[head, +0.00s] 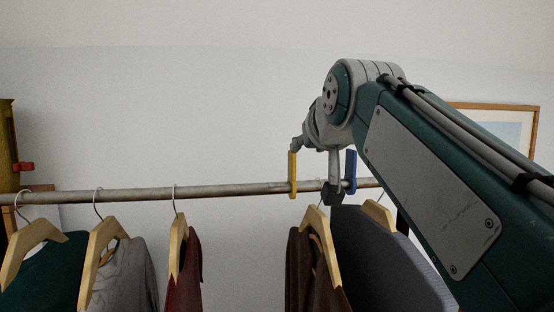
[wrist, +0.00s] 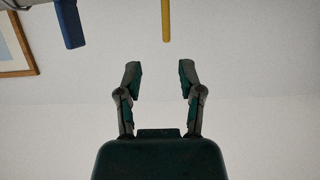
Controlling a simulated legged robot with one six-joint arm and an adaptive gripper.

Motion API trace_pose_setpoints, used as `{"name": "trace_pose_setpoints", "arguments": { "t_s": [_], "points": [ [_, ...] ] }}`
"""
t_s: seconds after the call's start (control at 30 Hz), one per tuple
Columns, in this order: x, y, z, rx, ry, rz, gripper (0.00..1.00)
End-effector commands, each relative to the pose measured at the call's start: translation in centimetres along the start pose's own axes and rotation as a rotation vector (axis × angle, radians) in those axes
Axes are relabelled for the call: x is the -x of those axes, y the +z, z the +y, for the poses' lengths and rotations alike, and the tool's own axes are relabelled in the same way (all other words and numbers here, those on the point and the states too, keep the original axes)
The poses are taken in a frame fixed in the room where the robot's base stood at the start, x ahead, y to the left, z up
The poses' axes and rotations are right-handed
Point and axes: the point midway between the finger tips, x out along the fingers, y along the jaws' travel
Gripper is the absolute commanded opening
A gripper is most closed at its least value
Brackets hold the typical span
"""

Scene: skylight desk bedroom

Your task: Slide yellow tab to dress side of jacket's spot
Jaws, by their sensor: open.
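The yellow tab (head: 292,175) hangs upright on the clothes rail (head: 130,192), right of the dark red garment (head: 184,270) and just left of the brown garment (head: 297,265). A blue tab (head: 350,172) stands further right on the rail. My gripper (head: 314,168) is open, near the rail around the yellow tab, with one finger close to its top. In the wrist view my gripper (wrist: 159,66) has its fingers apart with nothing between them; the yellow tab (wrist: 166,20) is beyond the fingertips, roughly in line with the gap. I cannot tell which garments are the dress and the jacket.
A green garment (head: 45,270) and a grey one (head: 125,270) hang at the left, a blue-grey one (head: 375,250) at the right. The rail is clear between the dark red garment and the yellow tab. A framed picture (head: 530,120) is on the wall.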

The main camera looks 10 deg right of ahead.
Motion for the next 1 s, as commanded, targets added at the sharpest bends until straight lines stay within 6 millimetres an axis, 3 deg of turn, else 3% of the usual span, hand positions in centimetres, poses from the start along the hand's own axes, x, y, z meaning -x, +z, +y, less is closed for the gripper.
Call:
{"name": "trace_pose_setpoints", "arguments": {
  "t_s": [0.3,0.5,0.9,0.97,1.0],
  "points": [
    [-6.0,0.1,-0.4,0.003,0.0,-0.004,0.49],
    [-8.7,0.1,-0.3,0.003,0.0,-0.001,0.49],
    [-9.6,0.1,-0.4,0.003,0.0,-0.001,0.49],
    [-9.6,0.1,-0.4,0.003,0.0,-0.001,0.22],
    [-9.6,0.1,-0.4,0.003,0.0,-0.001,0.04]
  ]
}}
